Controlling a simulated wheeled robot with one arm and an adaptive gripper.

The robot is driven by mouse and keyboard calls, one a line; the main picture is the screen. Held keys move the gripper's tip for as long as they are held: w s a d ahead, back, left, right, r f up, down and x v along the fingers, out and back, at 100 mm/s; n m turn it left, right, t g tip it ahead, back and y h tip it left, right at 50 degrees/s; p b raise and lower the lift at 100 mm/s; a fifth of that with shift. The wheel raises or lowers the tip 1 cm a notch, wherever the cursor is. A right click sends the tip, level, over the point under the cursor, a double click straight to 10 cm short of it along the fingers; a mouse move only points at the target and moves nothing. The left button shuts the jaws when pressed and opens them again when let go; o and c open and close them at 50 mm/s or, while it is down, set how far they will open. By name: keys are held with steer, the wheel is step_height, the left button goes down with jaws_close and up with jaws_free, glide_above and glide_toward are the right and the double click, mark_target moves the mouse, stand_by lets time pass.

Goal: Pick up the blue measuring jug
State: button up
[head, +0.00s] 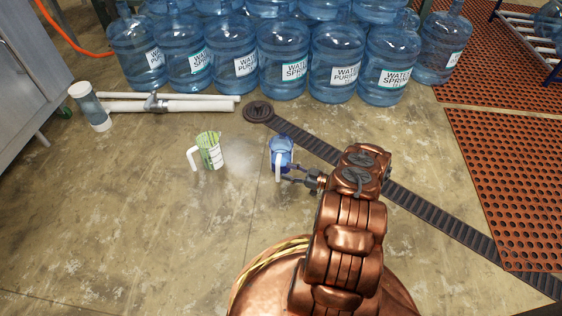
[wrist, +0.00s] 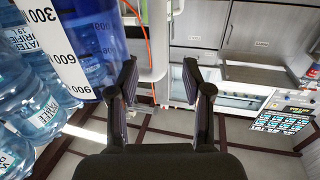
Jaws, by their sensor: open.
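The blue measuring jug (head: 283,146) stands upright beside the dark conveyor in the head view, its white handle facing the viewer. In the wrist view the blue jug (wrist: 104,35) is large at upper left, with a white strip of measuring numbers. My gripper (head: 287,173) is open at the jug's near right side, close to its handle.
A green-and-white measuring jug (head: 209,150) stands to the left. A dark conveyor track (head: 425,208) runs diagonally to the lower right. Several large water bottles (head: 285,62) line the back. White pipes (head: 190,105) lie at the left; orange mats (head: 510,165) are at right.

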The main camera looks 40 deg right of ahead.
mark_target(278, 168)
steer(key=shift+b+x, duration=0.95)
steer(key=shift+x, duration=1.55)
jaws_close()
